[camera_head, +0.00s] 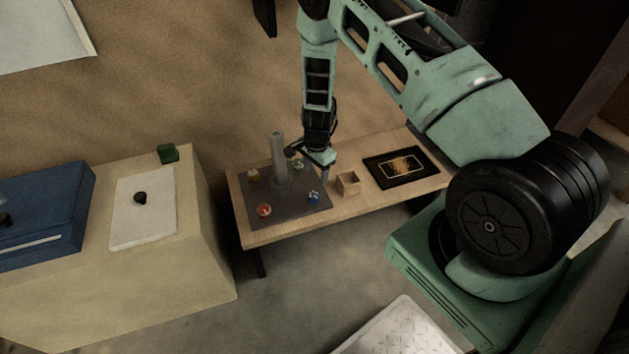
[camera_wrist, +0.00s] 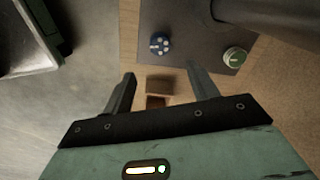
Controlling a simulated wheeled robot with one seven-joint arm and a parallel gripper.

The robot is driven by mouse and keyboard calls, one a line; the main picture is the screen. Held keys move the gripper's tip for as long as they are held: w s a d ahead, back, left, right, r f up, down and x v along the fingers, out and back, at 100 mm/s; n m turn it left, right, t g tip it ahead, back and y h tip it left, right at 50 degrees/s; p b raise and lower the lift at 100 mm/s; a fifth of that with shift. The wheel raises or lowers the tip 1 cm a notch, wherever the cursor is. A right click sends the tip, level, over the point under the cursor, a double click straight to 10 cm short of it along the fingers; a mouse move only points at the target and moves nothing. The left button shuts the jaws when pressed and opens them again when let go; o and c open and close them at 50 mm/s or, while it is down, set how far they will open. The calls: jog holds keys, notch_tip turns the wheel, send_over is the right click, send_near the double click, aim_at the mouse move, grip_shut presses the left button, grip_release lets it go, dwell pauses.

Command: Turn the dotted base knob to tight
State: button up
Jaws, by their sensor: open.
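The dotted base knob is blue with white dots (camera_head: 314,196) and sits at the front right corner of a dark base plate (camera_head: 284,212). In the wrist view the dotted knob (camera_wrist: 160,44) lies just beyond my fingertips, and the base plate (camera_wrist: 195,50) fills the top. My gripper (camera_head: 325,176) is above the plate's right side, behind the dotted knob. In the wrist view my gripper (camera_wrist: 160,72) is open with nothing between its fingers. The knob is apart from both fingers. Its turned position cannot be read.
A grey post (camera_head: 278,160) rises from the plate. Other knobs are green (camera_head: 298,164), yellow (camera_head: 253,175) and red (camera_head: 264,210).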

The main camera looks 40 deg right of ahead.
notch_tip(320, 180, up, 6)
jog(key=p, duration=0.1)
jog(key=shift+s, duration=0.15)
dwell(0.5)
jog(key=s+a+r+n+y, duration=0.1)
jog(key=s+a+r+n, duration=0.45)
jog(key=a+r, duration=0.5)
jog(key=s+a+r+n+y, duration=0.2)
jog(key=s+a+r+n, duration=0.3)
jog(key=a+r, duration=0.55)
jog(key=s+a+r+n+h, duration=0.1)
jog(key=s+a+r+n, duration=0.25)
jog(key=s+n, duration=0.45)
jog(key=s+a+r+n+h, duration=0.15)
jog(key=s+r+n, duration=0.35)
jog(key=s, duration=0.6)
notch_tip(320, 180, up, 20)
jog(key=p, duration=2)
jog(key=shift+s+a+r+n+g+p, duration=0.15)
jog(key=shift+s+r+n+g+p, duration=0.1)
jog(key=shift+n+g+p, duration=0.1)
